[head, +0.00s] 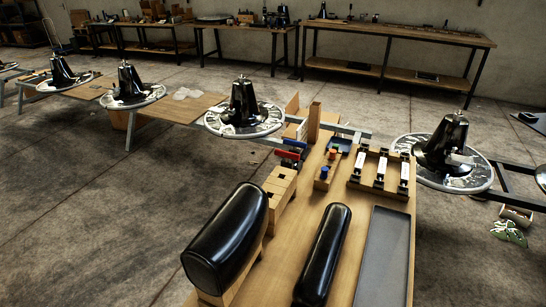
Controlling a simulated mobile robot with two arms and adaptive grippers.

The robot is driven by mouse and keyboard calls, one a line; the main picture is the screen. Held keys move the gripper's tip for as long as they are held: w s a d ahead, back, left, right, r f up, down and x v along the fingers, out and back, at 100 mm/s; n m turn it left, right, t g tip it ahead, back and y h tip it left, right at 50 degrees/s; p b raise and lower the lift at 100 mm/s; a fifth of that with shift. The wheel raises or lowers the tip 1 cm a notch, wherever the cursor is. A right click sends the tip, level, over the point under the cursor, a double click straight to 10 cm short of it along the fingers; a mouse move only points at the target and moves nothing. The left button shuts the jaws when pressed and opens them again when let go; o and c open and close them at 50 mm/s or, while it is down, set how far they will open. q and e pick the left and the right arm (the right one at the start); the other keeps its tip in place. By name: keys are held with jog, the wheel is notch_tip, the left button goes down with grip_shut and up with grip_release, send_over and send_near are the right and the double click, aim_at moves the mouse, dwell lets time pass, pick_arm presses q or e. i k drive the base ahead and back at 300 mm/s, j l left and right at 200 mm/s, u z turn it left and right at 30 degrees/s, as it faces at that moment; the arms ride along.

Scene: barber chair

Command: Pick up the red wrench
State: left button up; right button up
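A small red item (287,155) sits at the left edge of the near wooden bench, beside a blue item (294,143). It may be the red wrench, but it is too small to make out a wrench shape. Neither of my grippers is in view.
The near bench (285,262) holds a black padded block (228,240), a long black pad (322,255), a grey tray (384,260), wooden blocks (279,187) and a wooden rack (355,178). Chair bases (243,108) (446,150) stand around it. Open floor lies left.

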aim_at(285, 163)
jog(key=i+j+z, duration=0.1)
jog(key=j, duration=0.3)
jog(key=i+j+z, duration=0.15)
jog(key=j, duration=0.3)
jog(key=i+j+z, duration=0.1)
jog(key=i+j, duration=0.15)
jog(key=j, duration=0.2)
jog(key=i+j+z, duration=0.15)
jog(key=j, duration=0.35)
jog(key=i+j+z, duration=0.1)
jog(key=j, duration=0.35)
jog(key=j+z, duration=0.15)
jog(key=j, duration=0.35)
jog(key=i, duration=0.05)
